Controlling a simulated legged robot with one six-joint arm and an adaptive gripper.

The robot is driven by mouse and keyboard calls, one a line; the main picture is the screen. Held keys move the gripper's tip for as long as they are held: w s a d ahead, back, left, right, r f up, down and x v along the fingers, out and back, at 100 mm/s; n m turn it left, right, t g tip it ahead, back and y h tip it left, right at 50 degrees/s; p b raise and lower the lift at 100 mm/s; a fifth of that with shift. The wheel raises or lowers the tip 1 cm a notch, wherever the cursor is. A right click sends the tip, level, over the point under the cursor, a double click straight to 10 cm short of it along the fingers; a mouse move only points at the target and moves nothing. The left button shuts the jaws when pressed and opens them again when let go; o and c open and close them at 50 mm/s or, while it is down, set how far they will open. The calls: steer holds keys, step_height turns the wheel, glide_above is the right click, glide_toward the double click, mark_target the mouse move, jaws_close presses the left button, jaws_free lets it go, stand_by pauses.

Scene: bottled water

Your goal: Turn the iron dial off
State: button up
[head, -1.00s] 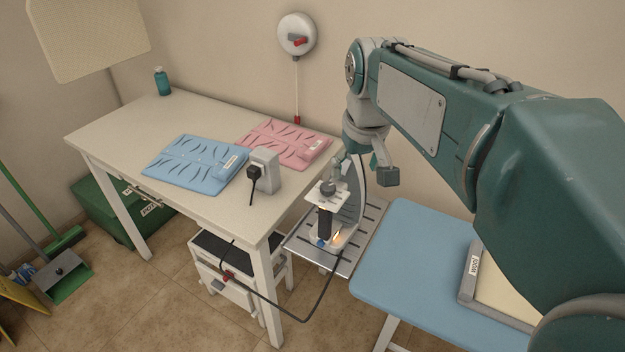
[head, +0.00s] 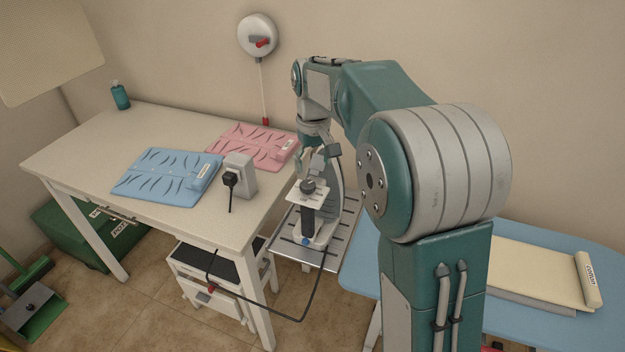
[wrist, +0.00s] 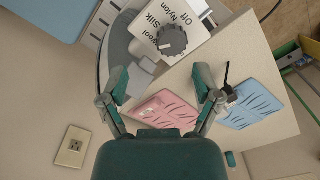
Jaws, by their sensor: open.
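The iron (head: 336,190) stands upright on a slatted metal rest beside the white table. Its dark round dial (head: 308,186) sits on a white label plate. In the wrist view the dial (wrist: 172,40) is near the top, and the plate (wrist: 205,42) reads Off, Nylon and Silk, with another word partly cut off. My gripper (wrist: 162,82) is open, its two fingers apart with nothing between them. The dial lies beyond the fingertips, apart from them. In the head view my gripper (head: 320,160) is just above the dial, partly overlapping the iron.
Blue (head: 168,178) and pink (head: 252,147) folded garments lie on the white table (head: 100,150), with a grey socket box (head: 241,175) and black plug. The iron's cord hangs below. A blue ironing board (head: 355,270) stands at right. A wall reel (head: 257,35) hangs behind.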

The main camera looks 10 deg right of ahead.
mark_target(306, 183)
steer(key=f, duration=0.1)
steer(key=a+f, duration=0.1)
steer(key=f, duration=0.1)
steer(key=a+f, duration=0.1)
steer(key=f, duration=0.1)
steer(key=shift+a, duration=0.25)
steer(key=shift+d+f, duration=0.1)
steer(key=shift+d, duration=0.75)
steer(key=shift+a, duration=0.1)
steer(key=c, duration=1.1)
steer(key=shift+a, duration=0.4)
jaws_close()
